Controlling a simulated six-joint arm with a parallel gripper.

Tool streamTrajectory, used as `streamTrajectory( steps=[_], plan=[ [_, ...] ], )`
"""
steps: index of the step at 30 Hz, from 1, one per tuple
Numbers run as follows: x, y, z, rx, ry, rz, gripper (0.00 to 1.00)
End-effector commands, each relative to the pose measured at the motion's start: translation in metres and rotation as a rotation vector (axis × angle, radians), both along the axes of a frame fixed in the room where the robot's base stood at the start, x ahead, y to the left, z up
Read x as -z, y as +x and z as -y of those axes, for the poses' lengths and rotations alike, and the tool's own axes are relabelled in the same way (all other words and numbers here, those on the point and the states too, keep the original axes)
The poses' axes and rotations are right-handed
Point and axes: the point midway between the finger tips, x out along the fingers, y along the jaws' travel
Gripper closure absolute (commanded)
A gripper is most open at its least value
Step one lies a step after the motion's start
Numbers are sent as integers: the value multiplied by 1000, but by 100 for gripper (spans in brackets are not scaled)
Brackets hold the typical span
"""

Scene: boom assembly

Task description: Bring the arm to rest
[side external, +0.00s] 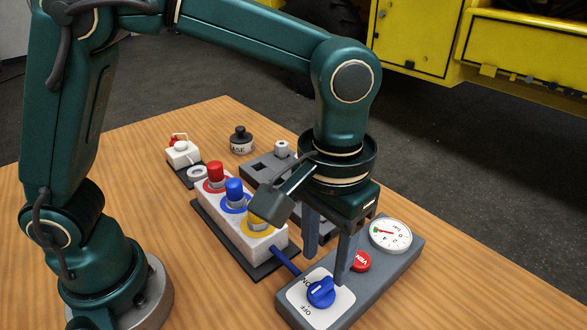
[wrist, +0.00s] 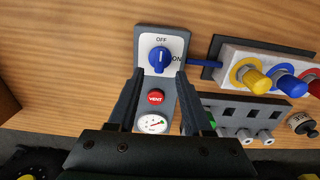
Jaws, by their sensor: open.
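My gripper (side external: 329,256) hangs above the grey control box (side external: 401,262), fingers pointing down. In the wrist view my gripper (wrist: 158,76) is open, with nothing between its fingers. The blue knob (side external: 321,291) sits on a white plate marked OFF and ON. In the wrist view the handle of the blue knob (wrist: 159,59) appears lined up with OFF, just beyond the fingertips. The red VENT button (wrist: 156,97) shows between the fingers, with the dial gauge (wrist: 151,123) nearer the palm. Whether a finger touches the box is unclear.
A white block with red, blue and yellow capped fittings (side external: 233,188) stands beside the box, joined by a blue hose (side external: 286,262). A grey slotted block (side external: 264,166), a dark-lidded jar (side external: 241,140) and a small white part (side external: 183,153) stand behind. The wooden table's front is clear.

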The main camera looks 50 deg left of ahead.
Motion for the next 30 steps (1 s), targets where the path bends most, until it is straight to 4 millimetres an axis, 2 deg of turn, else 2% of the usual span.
streamTrajectory(
  steps=[4,8,12,16,20,24,30],
  plan=[
    [-16,11,-10,-49,-27,45,50],
    [-43,14,-37,-132,-64,115,50],
    [-68,7,-73,-192,-94,207,50],
    [-79,-8,-102,-213,-102,292,50],
    [-82,-26,-126,-211,-94,376,50],
    [-74,-47,-145,-182,-64,453,50],
    [-51,-67,-155,-72,-14,495,50]
  ],
)
